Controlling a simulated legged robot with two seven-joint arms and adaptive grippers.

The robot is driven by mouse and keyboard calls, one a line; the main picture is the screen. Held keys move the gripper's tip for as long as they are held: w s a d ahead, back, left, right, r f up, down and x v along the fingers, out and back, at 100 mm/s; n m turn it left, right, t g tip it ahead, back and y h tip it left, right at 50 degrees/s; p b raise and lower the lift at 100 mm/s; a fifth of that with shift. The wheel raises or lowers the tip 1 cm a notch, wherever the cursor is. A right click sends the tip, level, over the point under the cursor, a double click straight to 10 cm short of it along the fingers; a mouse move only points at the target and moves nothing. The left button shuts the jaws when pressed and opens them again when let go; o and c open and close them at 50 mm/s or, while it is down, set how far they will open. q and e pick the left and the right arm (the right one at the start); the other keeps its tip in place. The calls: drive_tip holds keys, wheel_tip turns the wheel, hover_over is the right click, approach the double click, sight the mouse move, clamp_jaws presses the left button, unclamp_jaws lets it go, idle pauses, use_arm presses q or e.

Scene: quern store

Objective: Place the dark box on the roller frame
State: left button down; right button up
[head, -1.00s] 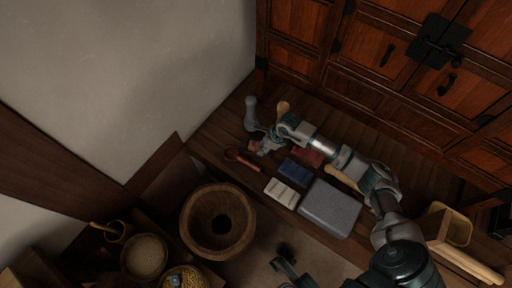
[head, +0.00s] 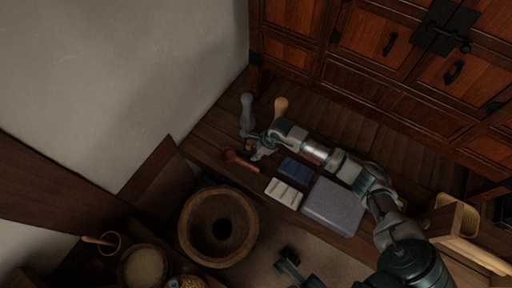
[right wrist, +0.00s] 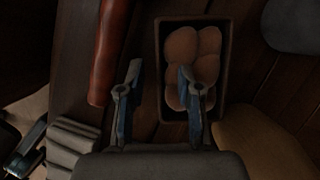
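The dark box (right wrist: 226,62) is a narrow open box with brown rounded lumps in it, seen in the right wrist view. My right gripper (right wrist: 158,75) is open. One finger shows left of the box and the other overlaps its inside; I cannot tell whether they touch it. In the head view my right gripper (head: 260,148) hides most of the box. The roller frame (head: 284,193), pale and ribbed, lies near the bench's front edge; it also shows in the right wrist view (right wrist: 72,148). Its top looks bare. My left gripper (head: 288,262) is low, away from both; its opening is unclear.
A dark red handled tool (head: 240,161) lies left of the roller frame. A blue block (head: 296,169) and large grey block (head: 333,206) sit beside the frame. A grey pestle-like thing (head: 247,112) and wooden paddle (head: 280,106) are behind. A wooden mortar (head: 190,240) stands in front.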

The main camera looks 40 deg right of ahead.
drive_tip(key=shift+f, duration=0.15)
clamp_jaws()
idle(0.4)
